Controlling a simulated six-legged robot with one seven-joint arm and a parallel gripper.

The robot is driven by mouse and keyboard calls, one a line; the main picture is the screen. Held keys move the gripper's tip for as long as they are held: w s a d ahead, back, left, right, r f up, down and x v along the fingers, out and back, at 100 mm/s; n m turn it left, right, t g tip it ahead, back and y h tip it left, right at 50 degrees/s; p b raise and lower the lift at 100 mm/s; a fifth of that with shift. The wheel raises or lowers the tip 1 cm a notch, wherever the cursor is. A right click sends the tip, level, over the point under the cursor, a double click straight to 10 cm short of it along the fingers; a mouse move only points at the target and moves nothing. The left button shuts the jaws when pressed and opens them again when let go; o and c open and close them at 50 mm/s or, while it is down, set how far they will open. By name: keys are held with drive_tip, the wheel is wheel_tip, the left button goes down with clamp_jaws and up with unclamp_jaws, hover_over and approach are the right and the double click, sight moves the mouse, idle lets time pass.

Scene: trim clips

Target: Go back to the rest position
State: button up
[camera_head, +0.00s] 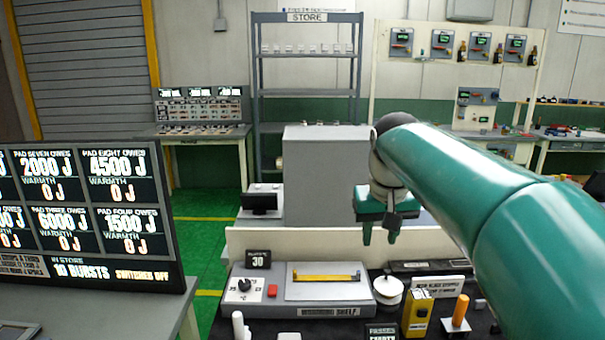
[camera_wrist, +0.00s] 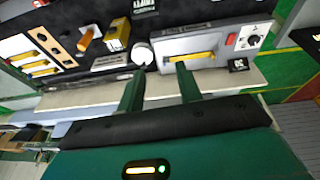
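My gripper (camera_head: 381,236) hangs at the end of my green arm, above the back edge of the workbench in the head view. Its two green fingers point down and stand apart with nothing between them. They also show apart and empty in the wrist view (camera_wrist: 158,80). The fingers are clear of the bench things in the head view.
A round white knob-like piece (camera_head: 388,289), a yellow block (camera_head: 418,312) and an orange peg (camera_head: 460,310) stand on the dark bench. A low cream wall (camera_head: 300,240) runs behind them. A display board (camera_head: 90,210) stands left. Green floor (camera_head: 200,265) is clear between.

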drive_tip(key=s+f+t, duration=0.1)
drive_tip(key=s+f, duration=0.5)
drive_tip(key=s, duration=0.5)
drive_tip(key=s+f+t, duration=0.1)
drive_tip(key=s+f, duration=0.6)
drive_tip(key=s, duration=0.4)
drive_tip(key=shift+s+d, duration=0.4)
drive_tip(key=shift+d, duration=0.05)
